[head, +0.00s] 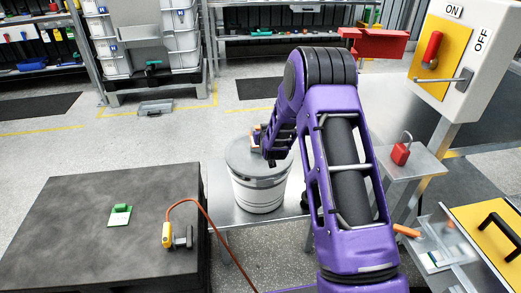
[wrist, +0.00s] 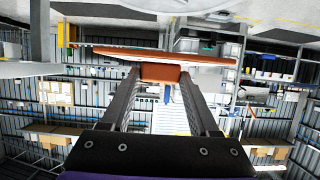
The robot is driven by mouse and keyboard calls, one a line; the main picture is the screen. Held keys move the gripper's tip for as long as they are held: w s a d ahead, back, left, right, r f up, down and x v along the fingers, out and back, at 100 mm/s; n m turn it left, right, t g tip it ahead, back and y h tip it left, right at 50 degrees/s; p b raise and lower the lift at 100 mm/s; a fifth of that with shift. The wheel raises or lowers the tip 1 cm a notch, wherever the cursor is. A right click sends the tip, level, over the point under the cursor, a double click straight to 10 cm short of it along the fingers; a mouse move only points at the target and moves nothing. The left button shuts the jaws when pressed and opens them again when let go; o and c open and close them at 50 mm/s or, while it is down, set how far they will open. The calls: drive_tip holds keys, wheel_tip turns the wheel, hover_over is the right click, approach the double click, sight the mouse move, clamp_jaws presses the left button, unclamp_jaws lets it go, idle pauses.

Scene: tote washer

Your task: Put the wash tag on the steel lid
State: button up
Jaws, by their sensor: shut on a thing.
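My gripper (wrist: 160,82) is shut on an orange block with a thin, flat white-and-orange plate, which I take for the wash tag (wrist: 158,72). In the wrist view the plate lies crosswise beyond the fingertips. In the head view a small orange and white bit of the tag (head: 256,130) shows beside my gripper, above the far part of the steel lid (head: 240,160). The lid is round and grey and tops a pale drum (head: 258,194). My arm hides its right part. I cannot tell whether the tag touches the lid.
A dark table (head: 75,240) at left bears a green-and-white tag (head: 120,214) and a yellow device (head: 168,234) with an orange cable. At right stand a switch box (head: 455,60), a red padlock (head: 401,153) on a small stand, and a yellow panel (head: 490,235). Shelves line the back.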

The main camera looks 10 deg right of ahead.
wheel_tip(320, 180, down, 8)
drive_tip(key=shift+f+b, duration=0.1)
drive_tip(key=shift+b, duration=0.3)
drive_tip(key=shift+f, duration=0.3)
drive_tip(key=o, duration=1.3)
drive_tip(key=shift+o, duration=0.2)
drive_tip(key=shift+s+r, duration=0.2)
drive_tip(key=shift+r, duration=0.3)
drive_tip(key=p+v, duration=0.1)
drive_tip(key=v, duration=1)
drive_tip(key=shift+s, duration=0.3)
drive_tip(key=shift+r, duration=0.1)
